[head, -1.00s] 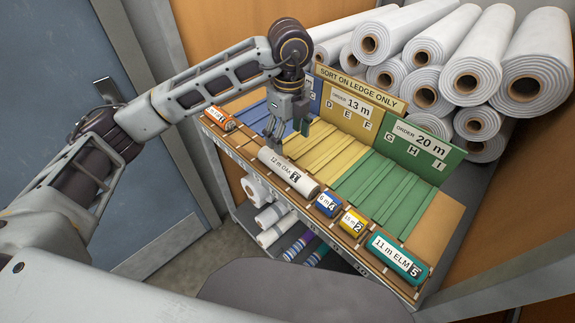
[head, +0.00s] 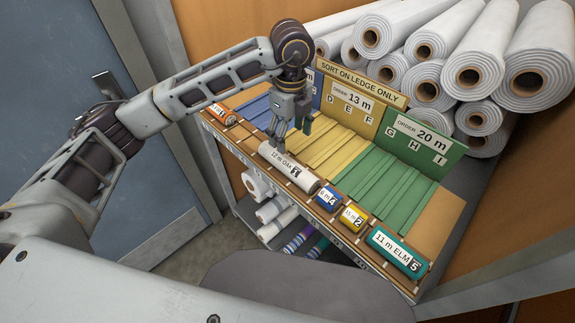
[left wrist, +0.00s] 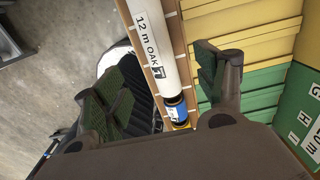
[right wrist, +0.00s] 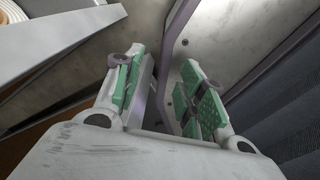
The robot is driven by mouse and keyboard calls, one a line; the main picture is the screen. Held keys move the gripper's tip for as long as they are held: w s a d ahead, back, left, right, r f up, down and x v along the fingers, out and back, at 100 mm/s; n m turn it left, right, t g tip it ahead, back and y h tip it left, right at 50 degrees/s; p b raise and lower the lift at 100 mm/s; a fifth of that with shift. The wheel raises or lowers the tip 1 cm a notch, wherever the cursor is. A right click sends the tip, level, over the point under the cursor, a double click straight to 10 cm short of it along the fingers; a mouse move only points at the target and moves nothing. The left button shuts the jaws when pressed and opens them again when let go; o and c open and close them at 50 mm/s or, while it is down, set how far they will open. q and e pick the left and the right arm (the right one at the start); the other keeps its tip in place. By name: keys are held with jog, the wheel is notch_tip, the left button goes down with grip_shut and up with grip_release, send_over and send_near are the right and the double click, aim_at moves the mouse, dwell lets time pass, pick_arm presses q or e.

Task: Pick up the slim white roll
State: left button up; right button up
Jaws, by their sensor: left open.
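My left gripper (head: 289,136) is open and points down at the roll from just above. In the left wrist view the open fingers (left wrist: 165,88) stand apart on either side of the roll's line, and neither visibly grips it. My right gripper (right wrist: 163,95) shows only in its own wrist view, with its green-padded fingers apart and nothing between them.
On the same ledge lie an orange roll (head: 217,114), a blue roll (head: 328,199), a yellow roll (head: 352,218) and a teal "11 m ELM" roll (head: 398,252). Behind are blue, yellow and green (head: 385,185) slatted areas with upright signs (head: 353,105). Large white rolls (head: 470,75) are stacked at the back.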

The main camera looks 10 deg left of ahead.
aim_at(288, 160)
pick_arm(q)
notch_tip(288, 160, down, 6)
jog(key=shift+f, duration=0.2)
jog(key=shift+f+p, duration=0.3)
pick_arm(e)
jog(key=shift+w+a+r, duration=0.15)
jog(key=shift+a+r, duration=0.2)
jog(key=shift+a, duration=0.4)
pick_arm(q)
jog(key=shift+a+f+p, duration=0.2)
jog(key=shift+f+p, duration=0.1)
jog(key=shift+f, duration=0.95)
jog(key=shift+a+f+p, duration=0.2)
jog(key=shift+f+p, duration=0.1)
jog(key=shift+f, duration=1.1)
pick_arm(e)
jog(key=shift+s+r, duration=0.3)
jog(key=shift+r, duration=0.3)
jog(key=shift+a, duration=0.3)
